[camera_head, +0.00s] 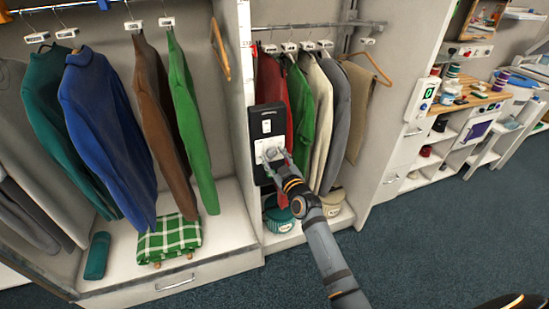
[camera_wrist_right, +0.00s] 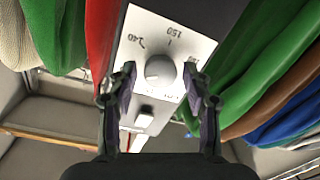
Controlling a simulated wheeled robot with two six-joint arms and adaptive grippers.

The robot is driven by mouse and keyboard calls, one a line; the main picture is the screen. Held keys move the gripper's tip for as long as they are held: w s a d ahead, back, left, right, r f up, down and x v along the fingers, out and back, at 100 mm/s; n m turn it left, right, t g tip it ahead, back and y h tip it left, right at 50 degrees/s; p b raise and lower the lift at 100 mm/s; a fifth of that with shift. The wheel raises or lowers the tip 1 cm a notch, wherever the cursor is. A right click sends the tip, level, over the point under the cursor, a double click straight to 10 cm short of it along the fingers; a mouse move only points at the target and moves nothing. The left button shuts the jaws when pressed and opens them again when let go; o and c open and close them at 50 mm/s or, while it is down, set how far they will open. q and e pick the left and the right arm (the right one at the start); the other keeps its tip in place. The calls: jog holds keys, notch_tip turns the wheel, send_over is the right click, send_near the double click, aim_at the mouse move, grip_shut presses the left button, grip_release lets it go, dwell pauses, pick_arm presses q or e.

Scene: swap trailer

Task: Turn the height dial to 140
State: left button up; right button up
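The plate is on a dark panel (camera_head: 268,121) on the wardrobe's divider. My right gripper (camera_wrist_right: 160,78) is open, with one finger on each side of the knob; gaps seem to show between fingers and knob. In the head view my right gripper (camera_head: 272,157) is at the panel and hides most of the dial. My left gripper is not in view.
Hanging clothes flank the panel: a blue sweater (camera_head: 105,125) and others on the left, a green shirt (camera_head: 298,105) and others on the right. A folded checked cloth (camera_head: 170,238) lies lower left. Open floor (camera_head: 440,235) is on the right.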

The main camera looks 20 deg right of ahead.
jog(key=c, duration=0.9)
jog(key=shift+o, duration=0.2)
jog(key=shift+m, duration=0.4)
jog(key=m, duration=0.4)
jog(key=shift+m+b, duration=0.3)
jog(key=shift+m, duration=0.1)
jog(key=m, duration=0.6)
jog(key=shift+a+t+p, duration=0.1)
jog(key=shift+t+p, duration=0.2)
jog(key=shift+m, duration=0.3)
jog(key=o, duration=1.2)
jog(key=shift+c, duration=0.2)
